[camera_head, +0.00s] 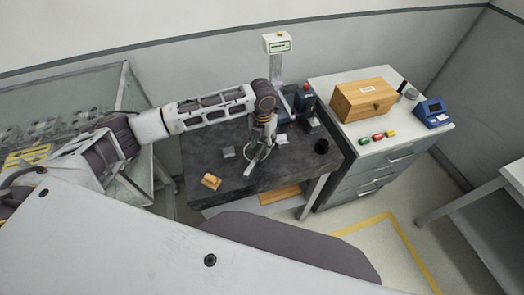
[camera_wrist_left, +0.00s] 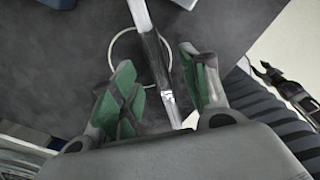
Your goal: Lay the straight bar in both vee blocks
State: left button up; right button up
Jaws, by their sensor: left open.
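My left gripper (camera_head: 254,162) reaches down over the dark table (camera_head: 205,135) and is open. In the left wrist view, its green-padded fingers (camera_wrist_left: 163,88) stand on either side of a straight bar (camera_wrist_left: 142,14). The bar is silver with a dark middle stretch and runs between the fingers; whether they touch it I cannot tell. A thin pale ring (camera_wrist_left: 114,45) shows around or behind the bar. In the head view, two small grey blocks, likely the vee blocks, sit on the table: one left (camera_head: 228,152) and one right (camera_head: 281,139) of the gripper. My right gripper is not in view.
A small wooden block (camera_head: 211,181) lies near the table's front left. A stand with a display (camera_head: 277,43) rises at the back. A drawer cabinet (camera_head: 350,146) with a wooden box (camera_head: 364,100) adjoins on the right.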

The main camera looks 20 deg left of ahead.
aim_at(262, 149)
pick_arm(q)
jog(key=shift+f, duration=0.1)
jog(key=shift+w+a+f+p, duration=0.15)
jog(key=shift+f+p, duration=0.5)
jog(key=shift+f, duration=1.85)
jog(key=shift+c, duration=0.4)
grip_shut()
